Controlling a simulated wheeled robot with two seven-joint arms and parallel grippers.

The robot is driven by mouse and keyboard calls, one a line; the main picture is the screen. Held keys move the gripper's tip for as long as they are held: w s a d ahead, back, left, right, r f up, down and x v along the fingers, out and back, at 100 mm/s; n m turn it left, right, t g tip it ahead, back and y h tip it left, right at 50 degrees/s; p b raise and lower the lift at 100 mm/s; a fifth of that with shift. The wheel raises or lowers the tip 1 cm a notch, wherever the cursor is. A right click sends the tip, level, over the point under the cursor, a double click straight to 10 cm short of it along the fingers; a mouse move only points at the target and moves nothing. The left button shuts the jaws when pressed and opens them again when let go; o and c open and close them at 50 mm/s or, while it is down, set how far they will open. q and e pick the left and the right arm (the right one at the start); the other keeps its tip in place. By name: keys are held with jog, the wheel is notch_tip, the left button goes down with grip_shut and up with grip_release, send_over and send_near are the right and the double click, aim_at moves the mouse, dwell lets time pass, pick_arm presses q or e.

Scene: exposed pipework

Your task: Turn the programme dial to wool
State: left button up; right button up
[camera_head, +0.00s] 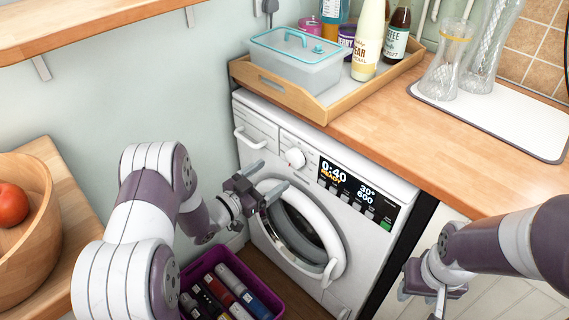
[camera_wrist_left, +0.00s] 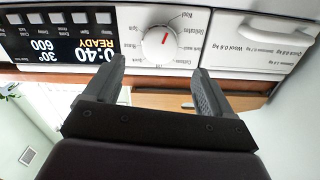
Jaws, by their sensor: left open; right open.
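The programme dial (camera_head: 295,158) is a white round knob on the washing machine's (camera_head: 300,200) front panel. In the left wrist view the dial (camera_wrist_left: 160,44) appears upside down, with a red pointer mark and labels around it, including Wool, Delicates and Cottons. The mark points toward the Wool and Delicates side; the exact setting is unclear. My left gripper (camera_head: 268,182) is open and empty, in front of the machine, below and left of the dial. In the left wrist view its fingers (camera_wrist_left: 158,75) are apart, short of the dial. My right gripper (camera_head: 425,292) is open and empty at lower right.
The display (camera_head: 345,187) reads 0:40 READY. The door (camera_head: 305,235) is closed below the panel. A wooden tray (camera_head: 310,105) with a tub and bottles is on the worktop above. A purple crate (camera_head: 270,290) of bottles is on the floor. A wooden bowl (camera_head: 30,240) is at left.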

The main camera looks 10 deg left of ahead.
pick_arm(q)
jog(key=v, duration=0.4)
jog(key=shift+s+a, duration=0.2)
jog(key=shift+s, duration=0.15)
